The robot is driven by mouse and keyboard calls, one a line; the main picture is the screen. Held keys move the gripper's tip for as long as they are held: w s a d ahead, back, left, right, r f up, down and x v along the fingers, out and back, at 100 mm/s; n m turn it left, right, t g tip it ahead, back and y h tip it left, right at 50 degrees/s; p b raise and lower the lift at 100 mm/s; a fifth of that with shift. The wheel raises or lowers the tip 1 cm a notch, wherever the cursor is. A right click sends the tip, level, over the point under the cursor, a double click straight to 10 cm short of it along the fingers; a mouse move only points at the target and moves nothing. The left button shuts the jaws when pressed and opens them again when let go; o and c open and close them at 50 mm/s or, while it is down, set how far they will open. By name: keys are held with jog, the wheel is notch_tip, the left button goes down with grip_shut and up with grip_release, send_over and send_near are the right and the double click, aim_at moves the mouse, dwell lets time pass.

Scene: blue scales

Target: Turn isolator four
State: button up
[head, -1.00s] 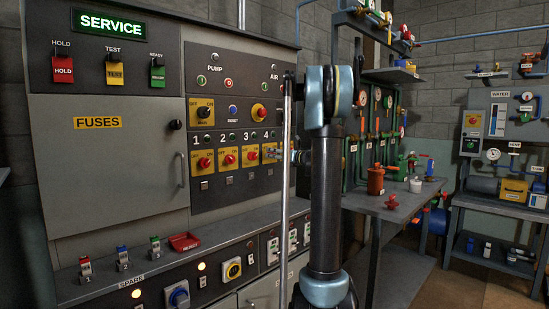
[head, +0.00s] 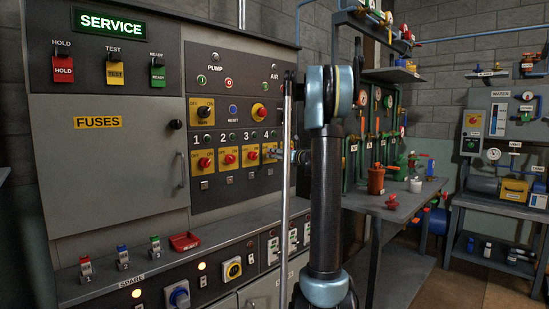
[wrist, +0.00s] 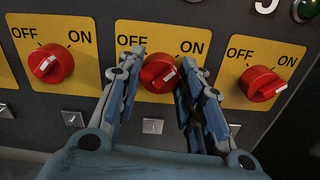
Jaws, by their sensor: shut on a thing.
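The isolators are red rotary knobs on yellow OFF/ON plates. In the wrist view, the middle red knob, isolator four (wrist: 153,72), sits between my two fingers. My gripper (wrist: 160,75) is shut on this knob, one finger on each side. A pale mark shows on its face; its exact setting is hard to read. One red knob (wrist: 50,64) is to its left and another (wrist: 262,84) to its right, under a cut-off number that looks like 5. In the head view, my gripper (head: 287,156) is at the panel, partly hidden by my arm.
In the head view, isolators one (head: 205,163), two (head: 230,159) and three (head: 253,155) stand in a row left of my gripper. A grey ledge (head: 215,247) with small switches runs below the panel. A bench (head: 395,207) stands to the right.

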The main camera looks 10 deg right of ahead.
jog(key=shift+s+a+f+n, duration=0.1)
jog(key=shift+n, duration=2.75)
jog(key=shift+s+a+f+n, duration=0.1)
jog(key=shift+n, duration=2.8)
jog(key=shift+s+a+f+n, duration=0.1)
jog(key=shift+n, duration=2.75)
jog(key=o, duration=1.1)
jog(key=shift+w, duration=0.1)
jog(key=shift+c, duration=0.2)
jog(key=shift+r, duration=0.1)
jog(key=shift+d, duration=0.1)
jog(key=shift+d, duration=0.1)
